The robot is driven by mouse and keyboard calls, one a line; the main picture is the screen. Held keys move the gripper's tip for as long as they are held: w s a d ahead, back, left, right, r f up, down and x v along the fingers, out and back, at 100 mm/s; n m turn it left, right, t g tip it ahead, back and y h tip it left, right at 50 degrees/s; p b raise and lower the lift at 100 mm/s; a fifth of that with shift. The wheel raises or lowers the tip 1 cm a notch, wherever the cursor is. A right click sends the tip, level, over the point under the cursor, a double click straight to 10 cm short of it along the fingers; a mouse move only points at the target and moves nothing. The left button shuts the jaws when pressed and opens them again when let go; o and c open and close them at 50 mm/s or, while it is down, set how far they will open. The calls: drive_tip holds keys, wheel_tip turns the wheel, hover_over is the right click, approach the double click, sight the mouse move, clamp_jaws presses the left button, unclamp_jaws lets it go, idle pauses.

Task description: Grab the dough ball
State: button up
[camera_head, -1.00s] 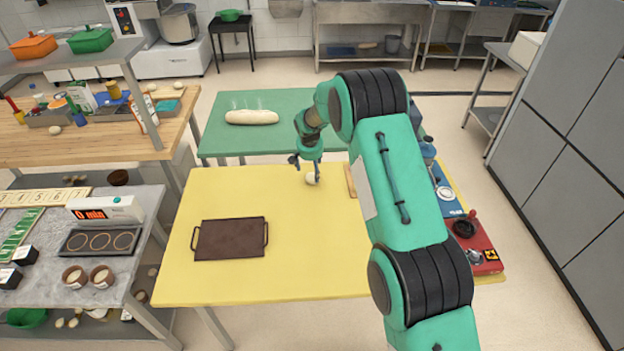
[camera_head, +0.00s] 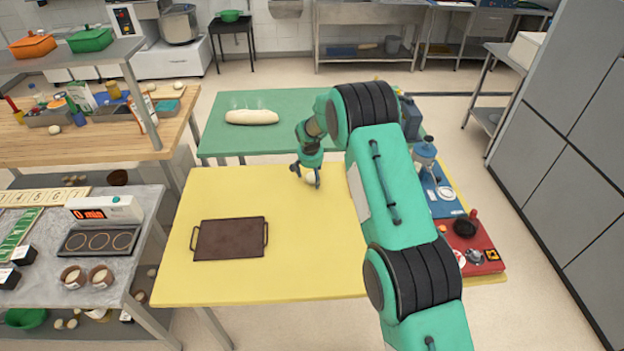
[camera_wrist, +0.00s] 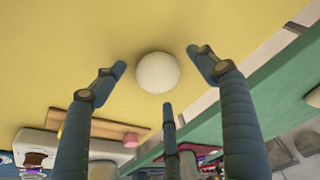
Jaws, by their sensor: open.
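A white dough ball (camera_wrist: 157,73) rests on the yellow table (camera_head: 310,260), near its far edge. My gripper (camera_wrist: 161,80) is open around it in the wrist view: one finger stands to the left of the ball, one to the right, and a third below it. Gaps show between the ball and the fingers, so none appears to touch it. In the head view my gripper (camera_head: 308,176) is low over the table and partly covers the ball (camera_head: 311,178).
A brown tray (camera_head: 230,239) with handles lies on the yellow table. A green table (camera_head: 220,130) behind it holds a long loaf (camera_head: 251,117). A red box (camera_head: 472,245) stands at the right edge. The yellow surface around the ball is mostly clear.

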sight(312, 174)
idle(0.4)
drive_tip(key=c, duration=1.1)
drive_tip(key=shift+r, duration=0.8)
wheel_tip(312, 174, up, 2)
drive_tip(key=shift+r+p, duration=0.2)
drive_tip(key=shift+p, duration=0.15)
drive_tip(key=s, duration=0.5)
drive_tip(key=s+d, duration=0.1)
drive_tip(key=s, duration=0.4)
drive_tip(key=s+d+r, duration=0.1)
drive_tip(key=s, duration=0.5)
drive_tip(key=shift+d+p, duration=0.15)
drive_tip(key=shift+p, duration=0.2)
drive_tip(key=shift+w, duration=0.1)
